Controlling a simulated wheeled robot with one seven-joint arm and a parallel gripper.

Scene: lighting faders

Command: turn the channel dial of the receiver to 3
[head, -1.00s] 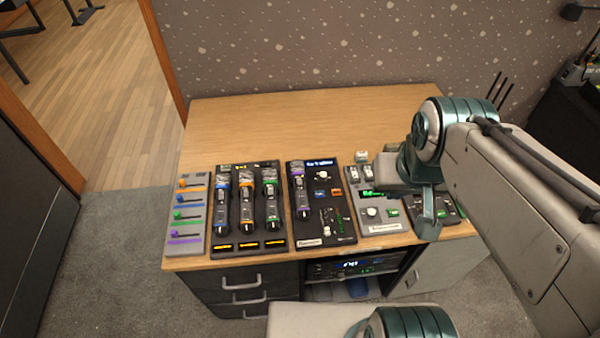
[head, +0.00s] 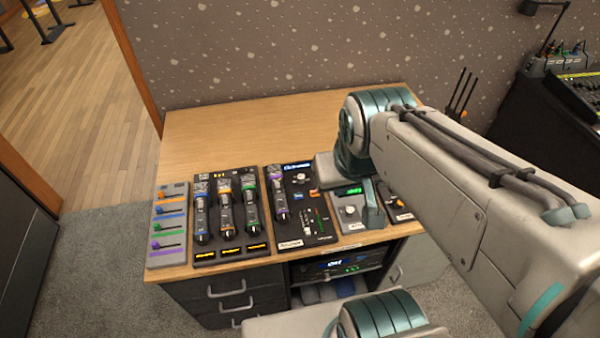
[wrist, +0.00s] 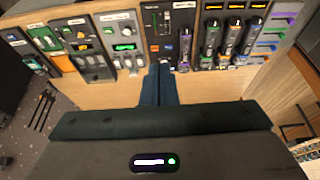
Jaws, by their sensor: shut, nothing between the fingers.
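No label reading receiver is legible, so I cannot tell for sure which unit it is. A grey panel with a green display (head: 345,192) stands right of the middle of the desk and carries a round white dial (head: 350,211). The panel's dial also shows in the wrist view (wrist: 127,31); its setting is too small to read. My gripper (head: 373,222) hangs over this panel's right part in the head view, hiding some of it. In the wrist view, my gripper (wrist: 158,68) is shut and empty, its blue fingers together and pointing toward the panels.
A black panel (head: 298,212) with a purple fader and a knob stands left of the grey one. A three-fader panel (head: 228,215) and a coloured-slider panel (head: 168,225) stand farther left. A rack unit (head: 345,265) sits below. The desk's back (head: 250,125) is clear.

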